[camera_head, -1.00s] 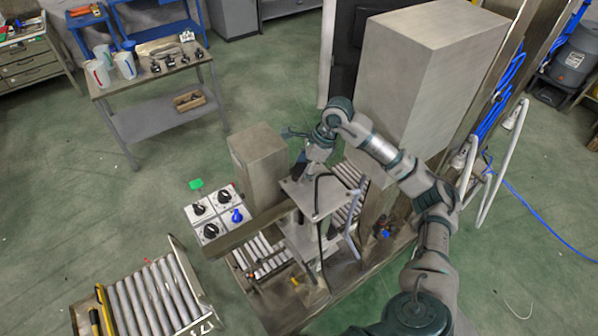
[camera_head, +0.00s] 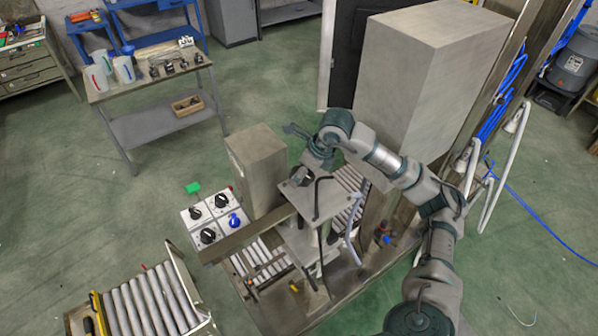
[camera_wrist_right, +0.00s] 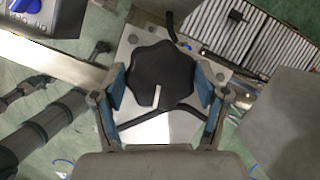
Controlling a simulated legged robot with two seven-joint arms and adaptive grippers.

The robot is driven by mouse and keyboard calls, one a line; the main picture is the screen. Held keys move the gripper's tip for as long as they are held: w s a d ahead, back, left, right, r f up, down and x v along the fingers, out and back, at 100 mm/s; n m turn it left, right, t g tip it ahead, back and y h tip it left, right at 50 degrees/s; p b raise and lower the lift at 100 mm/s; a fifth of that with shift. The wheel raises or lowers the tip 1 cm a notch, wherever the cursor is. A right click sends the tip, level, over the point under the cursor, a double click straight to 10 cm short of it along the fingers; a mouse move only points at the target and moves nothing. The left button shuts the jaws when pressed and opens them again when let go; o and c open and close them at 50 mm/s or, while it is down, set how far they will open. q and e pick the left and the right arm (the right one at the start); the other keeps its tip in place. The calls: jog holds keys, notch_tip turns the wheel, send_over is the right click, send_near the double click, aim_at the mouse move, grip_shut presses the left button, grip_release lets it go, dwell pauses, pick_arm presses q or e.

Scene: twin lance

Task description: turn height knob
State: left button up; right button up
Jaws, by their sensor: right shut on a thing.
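The height knob (camera_wrist_right: 162,75) is black and lobed, with a white pointer mark toward the bottom of the right wrist view. It sits on a light metal plate (camera_wrist_right: 150,127), which also shows in the head view (camera_head: 325,192). My right gripper (camera_wrist_right: 165,88) is shut on the knob, with a blue-padded finger at each side. In the head view my right gripper (camera_head: 303,174) is over the left part of the plate; the knob is largely hidden there. My left gripper is not in view.
A white panel with black dials and a blue knob (camera_head: 234,220) stands left of the plate. A grey box (camera_head: 257,170) is close beside the gripper, and a large one (camera_head: 400,85) is behind. Rollers (camera_head: 145,305) lie at lower left.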

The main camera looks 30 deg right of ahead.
jog(key=shift+s+d+f, duration=0.15)
jog(key=o, duration=1.2)
jog(key=shift+s+d, duration=0.1)
jog(key=shift+c, duration=0.2)
jog(key=shift+s+d, duration=0.15)
jog(key=shift+d, duration=0.1)
jog(key=shift+r, duration=0.2)
jog(key=v, duration=1.1)
jog(key=shift+s+d, duration=0.15)
jog(key=shift+d, duration=0.2)
jog(key=shift+a+r, duration=0.2)
jog(key=shift+a, duration=0.05)
